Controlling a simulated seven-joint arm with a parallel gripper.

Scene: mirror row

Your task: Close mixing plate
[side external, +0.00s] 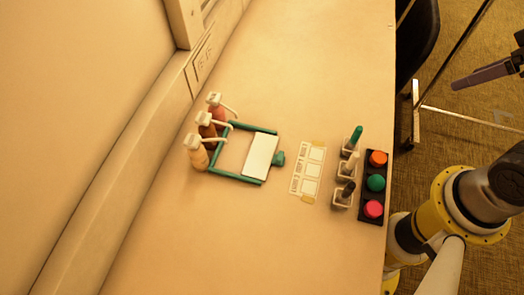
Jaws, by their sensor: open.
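The mixing plate is a teal rail frame (236,181) lying on the tan table, with a white flat panel (260,157) between its two rails. The panel sits at the right end of the frame, and the left part of the frame shows bare table surface. A teal knob (278,158) sticks out at the panel's right edge. Only part of my arm shows at the right edge, well apart from the plate.
Several pump bottles (197,156) stand at the frame's left end, spouts pointing right. Right of the knob lie a printed card (308,171), small white holders (344,194) with upright tools, and a black tray (366,214) of coloured round pots near the table's right edge.

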